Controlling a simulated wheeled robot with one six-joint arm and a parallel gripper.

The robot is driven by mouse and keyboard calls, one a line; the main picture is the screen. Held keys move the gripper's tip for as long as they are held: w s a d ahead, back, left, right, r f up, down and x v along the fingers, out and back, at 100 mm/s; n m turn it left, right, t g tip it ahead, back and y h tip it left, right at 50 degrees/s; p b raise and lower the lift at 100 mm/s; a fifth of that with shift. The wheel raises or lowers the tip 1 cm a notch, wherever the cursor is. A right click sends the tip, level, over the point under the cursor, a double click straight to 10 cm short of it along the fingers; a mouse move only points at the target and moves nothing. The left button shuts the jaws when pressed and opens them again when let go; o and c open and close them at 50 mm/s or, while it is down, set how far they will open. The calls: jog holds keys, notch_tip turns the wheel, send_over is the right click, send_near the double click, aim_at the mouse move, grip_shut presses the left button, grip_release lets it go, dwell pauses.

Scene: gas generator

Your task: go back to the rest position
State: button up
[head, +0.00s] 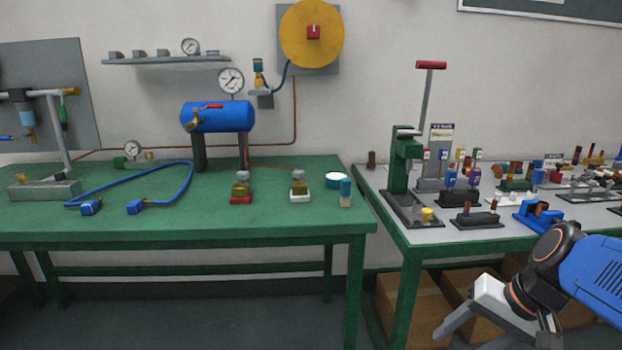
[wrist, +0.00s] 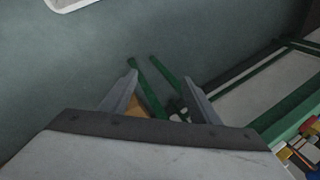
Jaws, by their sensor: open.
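My gripper (head: 447,337) shows at the lower right of the head view, in front of the right-hand table and below its top. In the wrist view my gripper (wrist: 163,95) has its two fingers spread apart with nothing between them. Behind the fingers I see grey floor, green table legs and a bit of a brown box. My blue and black arm reaches in from the right edge of the head view.
The green table (head: 300,223) stands at left with a blue tank (head: 225,116) and blue hose (head: 150,168). The right table (head: 450,236) is crowded with fittings and a green press (head: 400,165). Cardboard boxes (head: 405,305) stand beneath it. Open floor lies in front.

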jog(key=shift+s+r+n+t+h, duration=0.2)
jog(key=shift+s+n+t+h, duration=0.25)
jog(key=shift+s+n+h, duration=0.65)
jog(key=shift+s+r+n+t+h, duration=0.2)
jog(key=shift+s+n+t+h, duration=0.4)
jog(key=shift+s+n, duration=0.8)
jog(key=shift+w, duration=0.15)
